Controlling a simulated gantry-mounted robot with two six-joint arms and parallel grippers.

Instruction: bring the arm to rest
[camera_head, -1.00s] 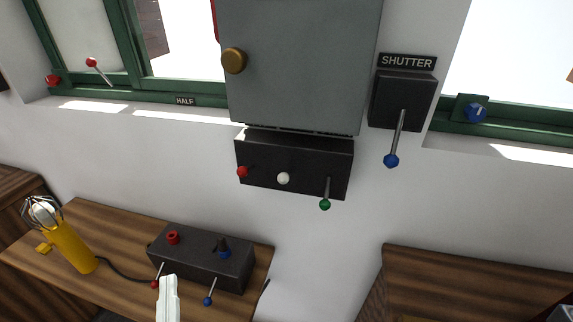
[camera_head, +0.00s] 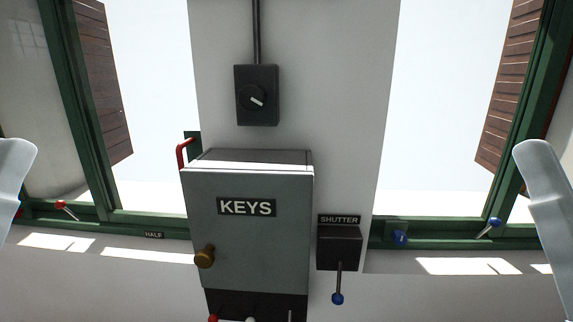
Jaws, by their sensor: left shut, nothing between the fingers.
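No gripper fingers can be made out in the head view. A pale, rounded part of my left arm shows at the left edge, and a matching part of my right arm shows at the right edge. Both stand clear of the wall fittings, and neither visibly touches anything.
A grey KEYS cabinet (camera_head: 247,248) with a brass knob (camera_head: 204,256) hangs at centre. A black dial box (camera_head: 257,110) is above it. The SHUTTER box (camera_head: 339,260) has a blue-tipped lever (camera_head: 338,298) pointing down. Green-framed windows (camera_head: 85,120) flank the wall. A red handle (camera_head: 183,153) is beside the cabinet.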

